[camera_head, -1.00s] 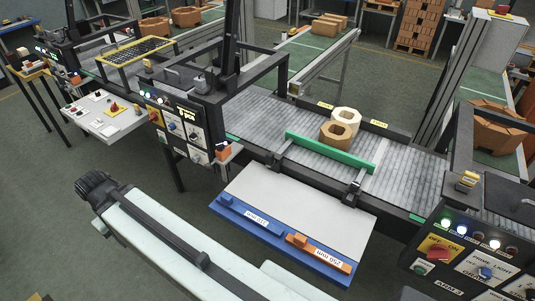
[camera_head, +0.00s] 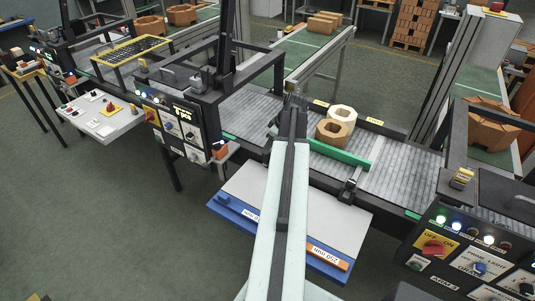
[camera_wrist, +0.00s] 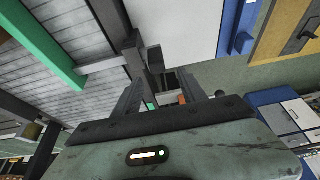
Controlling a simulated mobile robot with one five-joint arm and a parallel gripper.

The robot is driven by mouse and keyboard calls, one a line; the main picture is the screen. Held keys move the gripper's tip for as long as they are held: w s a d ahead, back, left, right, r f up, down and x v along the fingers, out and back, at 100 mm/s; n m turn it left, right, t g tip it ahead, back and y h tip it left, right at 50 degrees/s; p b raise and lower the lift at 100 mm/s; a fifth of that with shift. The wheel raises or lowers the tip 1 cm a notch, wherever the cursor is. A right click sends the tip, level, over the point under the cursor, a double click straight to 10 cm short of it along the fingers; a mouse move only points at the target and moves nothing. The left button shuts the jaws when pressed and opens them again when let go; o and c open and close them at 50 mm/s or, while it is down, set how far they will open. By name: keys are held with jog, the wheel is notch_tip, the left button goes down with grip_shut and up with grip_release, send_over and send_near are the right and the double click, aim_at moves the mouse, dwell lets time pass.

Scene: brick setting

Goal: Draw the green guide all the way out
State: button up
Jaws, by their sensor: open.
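The green guide (camera_head: 343,154) is a long bar lying across the near side of the grey roller conveyor. My arm hides its left part in the head view. In the wrist view the guide (camera_wrist: 40,45) runs along the upper left, with dark brackets beside it. My gripper (camera_wrist: 160,82) is open, its two dark fingers pointing toward a dark bracket and the pale panel's edge. Nothing shows clearly between the fingers. In the head view my arm reaches to the conveyor near the guide's left end. Contact cannot be told.
A tan block (camera_head: 333,131) and a cream block (camera_head: 342,113) stand on the conveyor (camera_head: 398,174) behind the guide. A pale panel (camera_head: 335,200) with a blue front edge juts out before it. Control boxes stand left (camera_head: 187,130) and right (camera_head: 470,250).

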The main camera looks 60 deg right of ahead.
jog(key=b+x, duration=0.6)
jog(key=x, duration=0.1)
jog(key=shift+s+d+f+b, duration=0.15)
jog(key=shift+s+d+b, duration=0.1)
jog(key=shift+b, duration=0.15)
jog(key=shift+w+f+b, duration=0.25)
jog(key=shift+f+b, duration=0.05)
jog(key=shift+r, duration=0.1)
grip_shut()
dwell(0.8)
